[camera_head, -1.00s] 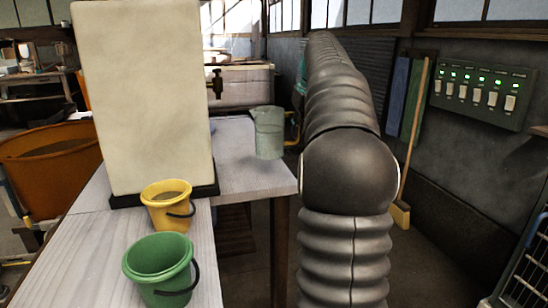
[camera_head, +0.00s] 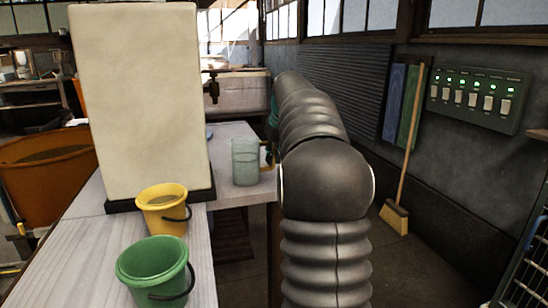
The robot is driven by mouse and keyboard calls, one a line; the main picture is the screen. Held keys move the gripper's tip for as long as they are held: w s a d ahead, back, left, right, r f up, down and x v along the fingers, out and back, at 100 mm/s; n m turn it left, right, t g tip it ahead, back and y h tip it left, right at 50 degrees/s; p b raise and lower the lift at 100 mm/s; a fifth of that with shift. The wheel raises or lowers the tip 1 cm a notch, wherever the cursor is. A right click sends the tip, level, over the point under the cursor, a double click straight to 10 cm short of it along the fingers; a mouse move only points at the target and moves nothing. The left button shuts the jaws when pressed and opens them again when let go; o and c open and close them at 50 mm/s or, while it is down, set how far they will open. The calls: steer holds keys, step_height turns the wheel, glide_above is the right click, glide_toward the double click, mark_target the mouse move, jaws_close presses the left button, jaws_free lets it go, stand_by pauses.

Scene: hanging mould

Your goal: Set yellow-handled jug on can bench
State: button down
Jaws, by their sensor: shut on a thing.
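The yellow-handled jug (camera_head: 245,163) is pale grey-green and stands upright in the picture, over the right part of the bench top (camera_head: 228,196) behind the pale block. I cannot tell whether its base touches the bench. Its yellow handle (camera_head: 269,155) is on its right side, against my dark arm. My arm reaches forward just right of the jug and hides my gripper, so its fingers do not show. The jug's shift together with my arm shows it is held.
A tall pale block (camera_head: 135,100) on a dark base stands left of the jug. A yellow bucket (camera_head: 162,212) and a green bucket (camera_head: 153,270) stand on the nearer bench (camera_head: 85,265). A broom (camera_head: 404,160) leans against the right wall. An orange tub (camera_head: 45,190) is at left.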

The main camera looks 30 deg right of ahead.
steer(key=c, duration=1.2)
jaws_free()
steer(key=shift+f, duration=0.1)
steer(key=p+v, duration=0.1)
steer(key=v, duration=1.1)
steer(key=shift+p, duration=0.35)
